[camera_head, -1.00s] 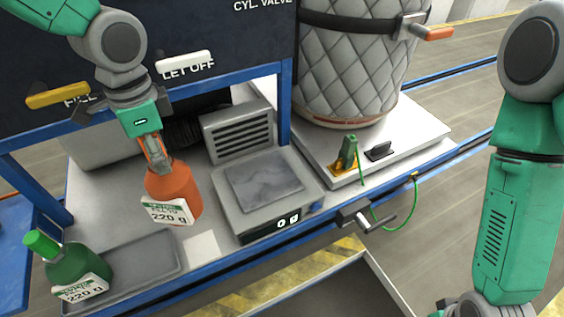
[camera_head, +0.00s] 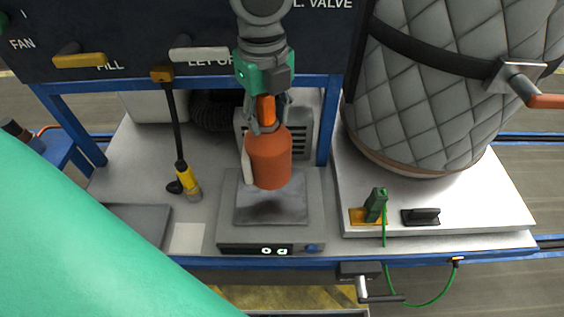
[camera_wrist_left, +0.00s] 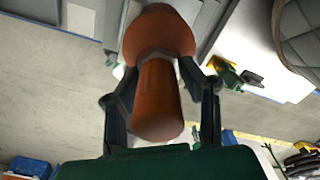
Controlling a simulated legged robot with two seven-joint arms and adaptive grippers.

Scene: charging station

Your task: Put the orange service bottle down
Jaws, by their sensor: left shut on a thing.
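The orange service bottle (camera_head: 268,160) hangs upright over the plate of the weighing scale (camera_head: 270,210), with a dark shadow on the plate below it. The scale's display reads 0 g. My left gripper (camera_head: 264,118) is shut on the bottle's neck from above. In the left wrist view the bottle (camera_wrist_left: 158,95) sits between the two fingers of the gripper (camera_wrist_left: 165,75). Its underside is hidden there. My right gripper is out of view.
A grey tray (camera_head: 136,222) and a pale square (camera_head: 188,238) lie left of the scale. A yellow-and-black tool (camera_head: 186,180) hangs behind them. A blue post (camera_head: 327,120) and a quilted cylinder (camera_head: 440,100) stand to the right. My own arm covers the lower left.

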